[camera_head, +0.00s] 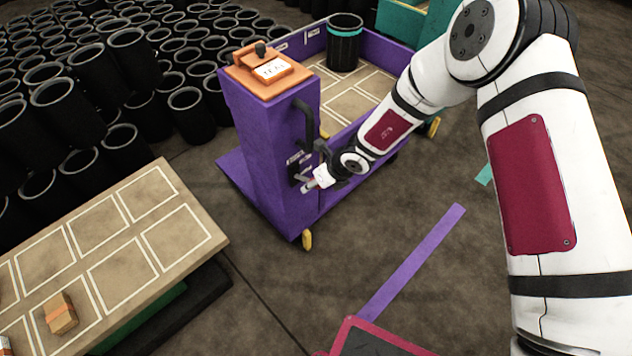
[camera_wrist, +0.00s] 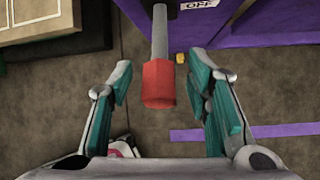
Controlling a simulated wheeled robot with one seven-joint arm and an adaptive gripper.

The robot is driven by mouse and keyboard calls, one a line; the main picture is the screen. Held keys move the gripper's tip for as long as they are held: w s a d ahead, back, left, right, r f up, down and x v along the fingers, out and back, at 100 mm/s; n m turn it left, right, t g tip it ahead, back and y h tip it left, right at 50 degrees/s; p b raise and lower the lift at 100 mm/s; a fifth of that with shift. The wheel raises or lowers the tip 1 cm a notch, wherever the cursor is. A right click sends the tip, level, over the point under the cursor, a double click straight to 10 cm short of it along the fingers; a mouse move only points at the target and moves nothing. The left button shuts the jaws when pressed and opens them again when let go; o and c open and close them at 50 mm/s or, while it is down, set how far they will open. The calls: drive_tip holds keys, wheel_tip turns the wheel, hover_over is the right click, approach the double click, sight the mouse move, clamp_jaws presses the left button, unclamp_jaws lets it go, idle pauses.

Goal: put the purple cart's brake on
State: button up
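The purple cart (camera_head: 262,150) stands in the middle of the head view, with a tall purple column at its near end. In the wrist view its purple body (camera_wrist: 285,22) is at the top right. The brake lever is a grey rod with a red grip (camera_wrist: 158,85), lying between my fingers with a visible gap on each side. My gripper (camera_head: 318,180) is at the column's right side, low down, and hides much of the lever there. In the wrist view my gripper (camera_wrist: 160,75) is open, its teal pads apart. A label reading "OFF" (camera_wrist: 200,4) is partly cut off beside the rod.
A black sleeve with a teal band (camera_head: 344,42) stands on the cart's bed. A black handle (camera_head: 304,122) juts from the column above my gripper. A bench with marked squares (camera_head: 150,215) is at left, many black sleeves behind it. Floor right of the cart is clear, with a purple stripe (camera_head: 415,258).

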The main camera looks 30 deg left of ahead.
drive_tip(key=v, duration=1.2)
idle(0.4)
drive_tip(key=w+d+r+n+t+y+p, duration=0.1)
drive_tip(key=d+r+n, duration=0.15)
drive_tip(key=r, duration=0.55)
drive_tip(key=w+d+r+n+t+p, duration=0.15)
drive_tip(key=r+n, duration=0.25)
drive_tip(key=r, duration=0.4)
drive_tip(key=s+d+r+n, duration=0.4)
drive_tip(key=d+r+n, duration=0.35)
drive_tip(key=r, duration=0.45)
drive_tip(key=s+d+r+n+h+p, duration=0.2)
drive_tip(key=s+d+r+n+h, duration=0.1)
drive_tip(key=s+d, duration=0.8)
drive_tip(key=s+d+r+n+h+p, duration=0.2)
drive_tip(key=s+d+r+n, duration=0.4)
drive_tip(key=s+d, duration=0.6)
wheel_tip(320, 180, up, 2)
drive_tip(key=d+h, duration=0.1)
drive_tip(key=d, duration=0.2)
drive_tip(key=shift+r+t+h, duration=0.2)
drive_tip(key=shift+t+h, duration=0.15)
drive_tip(key=shift+h, duration=0.05)
